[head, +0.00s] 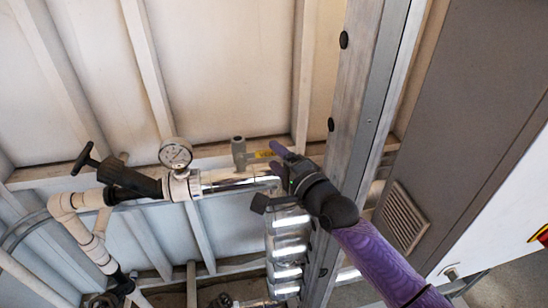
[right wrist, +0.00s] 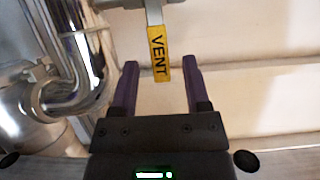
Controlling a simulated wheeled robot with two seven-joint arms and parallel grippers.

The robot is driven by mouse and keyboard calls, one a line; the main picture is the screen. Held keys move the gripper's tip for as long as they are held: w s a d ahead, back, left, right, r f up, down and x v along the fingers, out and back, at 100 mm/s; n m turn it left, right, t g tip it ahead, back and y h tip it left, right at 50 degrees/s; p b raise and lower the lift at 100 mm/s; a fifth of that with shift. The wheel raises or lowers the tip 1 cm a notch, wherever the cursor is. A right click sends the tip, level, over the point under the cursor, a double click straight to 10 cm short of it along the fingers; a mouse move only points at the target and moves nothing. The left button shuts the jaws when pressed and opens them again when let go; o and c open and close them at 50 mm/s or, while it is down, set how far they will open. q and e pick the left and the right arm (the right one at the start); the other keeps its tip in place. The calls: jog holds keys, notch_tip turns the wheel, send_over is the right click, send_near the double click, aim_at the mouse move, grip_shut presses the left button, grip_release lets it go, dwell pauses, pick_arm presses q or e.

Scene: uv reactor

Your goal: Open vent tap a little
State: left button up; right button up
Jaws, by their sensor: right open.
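The vent tap (head: 239,150) is a grey fitting on the pipe run, right of the gauge. Its handle carries a yellow label, which shows in the right wrist view as a yellow tag reading VENT (right wrist: 158,50). My right gripper (head: 274,160) is just right of the tap, with its purple fingers pointing left. In the right wrist view its two fingers (right wrist: 160,66) are open, one on each side of the yellow handle end, with gaps showing on both sides. My left gripper is not in view.
A round pressure gauge (head: 175,153) and a black-handled valve (head: 128,178) sit left of the tap. A metal upright (head: 352,90) stands right of it. Shiny curved metal pipe (right wrist: 80,65) is close to the left finger in the wrist view. A grey cabinet (head: 470,90) is at right.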

jog(key=shift+w+a, duration=0.4)
jog(key=shift+w, duration=0.2)
jog(key=c, duration=0.8)
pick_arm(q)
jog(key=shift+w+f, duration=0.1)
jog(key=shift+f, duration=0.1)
pick_arm(e)
grip_shut()
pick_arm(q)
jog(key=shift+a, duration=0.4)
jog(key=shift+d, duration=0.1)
